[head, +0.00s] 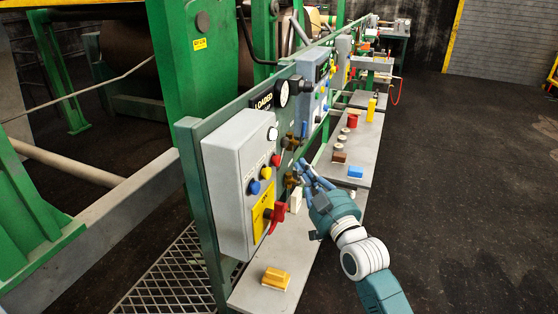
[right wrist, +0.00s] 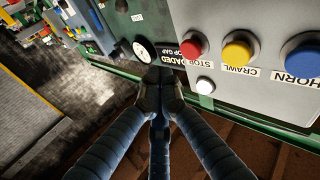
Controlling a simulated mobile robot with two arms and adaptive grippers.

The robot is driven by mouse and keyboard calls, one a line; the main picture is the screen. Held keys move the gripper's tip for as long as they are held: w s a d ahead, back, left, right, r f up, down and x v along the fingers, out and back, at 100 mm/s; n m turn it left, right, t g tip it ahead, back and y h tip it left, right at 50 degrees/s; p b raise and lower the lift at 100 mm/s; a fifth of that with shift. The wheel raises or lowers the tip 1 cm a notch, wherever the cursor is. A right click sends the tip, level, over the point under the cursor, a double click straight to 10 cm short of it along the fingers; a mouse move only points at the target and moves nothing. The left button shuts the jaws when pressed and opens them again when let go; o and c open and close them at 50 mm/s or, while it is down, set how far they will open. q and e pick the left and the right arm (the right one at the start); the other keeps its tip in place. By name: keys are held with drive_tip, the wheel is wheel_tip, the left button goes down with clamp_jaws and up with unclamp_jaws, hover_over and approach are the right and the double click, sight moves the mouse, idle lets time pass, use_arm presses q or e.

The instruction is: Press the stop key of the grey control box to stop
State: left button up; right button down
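The grey control box (head: 228,165) is mounted on the green rail at the middle left of the head view. Its red stop key (head: 276,160) sits above a yellow key and a blue key. In the right wrist view the red stop key (right wrist: 193,45) is labelled STOP, on the face of the box (right wrist: 230,15). My right gripper (head: 304,172) is to the right of the box, apart from the key. In the wrist view its blue fingers (right wrist: 160,95) come together at their dark tips, with nothing between them, left of and below the stop key. My left gripper is out of view.
The box also carries a yellow CRAWL key (right wrist: 236,53), a blue HORN key (right wrist: 302,52), a white button (right wrist: 205,86) and a red switch handle (head: 277,215). Brass valves (head: 292,179) stand close to the gripper. A shelf (head: 255,293) runs below. Dark floor on the right is clear.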

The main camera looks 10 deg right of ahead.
drive_tip(key=shift+s+d, duration=0.6)
drive_tip(key=shift+d, duration=0.3)
drive_tip(key=s+d+f+m+g+h+b, duration=0.1)
drive_tip(key=s+f+g, duration=0.2)
drive_tip(key=f, duration=1.6)
drive_tip(key=s+d+f+m+g+h+b, duration=0.1)
drive_tip(key=s+f+g, duration=0.25)
drive_tip(key=f, duration=1.55)
drive_tip(key=s+f+g+h+b, duration=0.1)
drive_tip(key=s+f+g, duration=0.1)
drive_tip(key=s+f, duration=0.75)
drive_tip(key=s+f+g, duration=0.3)
drive_tip(key=s+f, duration=0.3)
drive_tip(key=f, duration=0.6)
drive_tip(key=s+f+g, duration=0.2)
drive_tip(key=s+f, duration=0.4)
drive_tip(key=s, duration=0.6)
drive_tip(key=s+f+g+b, duration=0.1)
drive_tip(key=s+f, duration=0.5)
drive_tip(key=s, duration=0.6)
drive_tip(key=s+f+g+b, duration=0.1)
drive_tip(key=s+f+g, duration=0.3)
drive_tip(key=s, duration=0.8)
drive_tip(key=shift+s+f+h, duration=0.15)
drive_tip(key=shift+f+h, duration=0.25)
drive_tip(key=shift+f, duration=0.55)
